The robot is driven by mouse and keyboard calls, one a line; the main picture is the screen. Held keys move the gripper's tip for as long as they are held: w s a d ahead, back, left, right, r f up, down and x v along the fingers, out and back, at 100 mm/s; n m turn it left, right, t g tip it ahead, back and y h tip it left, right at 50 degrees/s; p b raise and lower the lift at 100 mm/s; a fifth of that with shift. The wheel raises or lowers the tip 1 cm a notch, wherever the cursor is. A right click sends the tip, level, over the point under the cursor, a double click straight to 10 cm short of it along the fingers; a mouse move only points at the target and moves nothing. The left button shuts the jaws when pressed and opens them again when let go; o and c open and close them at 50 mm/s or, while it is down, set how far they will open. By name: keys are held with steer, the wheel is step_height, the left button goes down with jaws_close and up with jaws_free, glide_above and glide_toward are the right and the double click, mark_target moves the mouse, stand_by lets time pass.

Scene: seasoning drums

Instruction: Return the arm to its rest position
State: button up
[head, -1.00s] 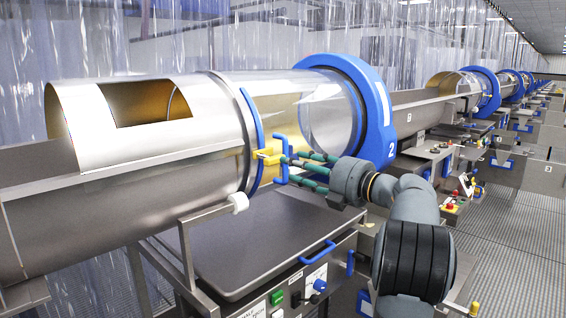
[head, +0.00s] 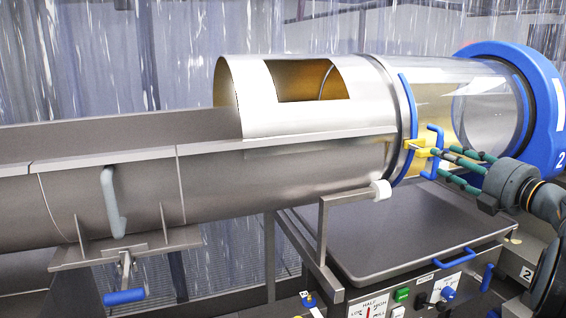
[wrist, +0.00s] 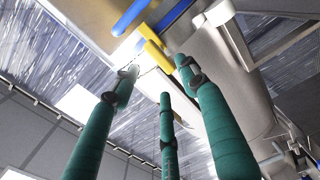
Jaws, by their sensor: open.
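My gripper (head: 446,162), with three green fingers, is open at the right of the head view. Its fingertips are close to a yellow latch (head: 418,148) and a blue handle (head: 434,141) on the drum's clear section. I cannot tell if they touch. In the wrist view, the spread green fingers (wrist: 160,76) point toward the yellow latch (wrist: 152,50) and a blue bar (wrist: 130,18), with nothing seen between them. My arm comes in from the right edge of the head view, mostly cut off.
The steel drum (head: 300,155) with a cut-out opening lies across the middle, ending in a big blue ring (head: 520,85). A grey lidded cabinet (head: 405,235) with a button panel (head: 425,300) stands below. A steel trough (head: 90,185) runs left. Clear curtains hang behind.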

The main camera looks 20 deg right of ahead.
mark_target(427, 150)
steer(key=w, duration=0.7)
steer(key=shift+w+a, duration=0.35)
steer(key=shift+a, duration=0.05)
steer(key=shift+s, duration=0.15)
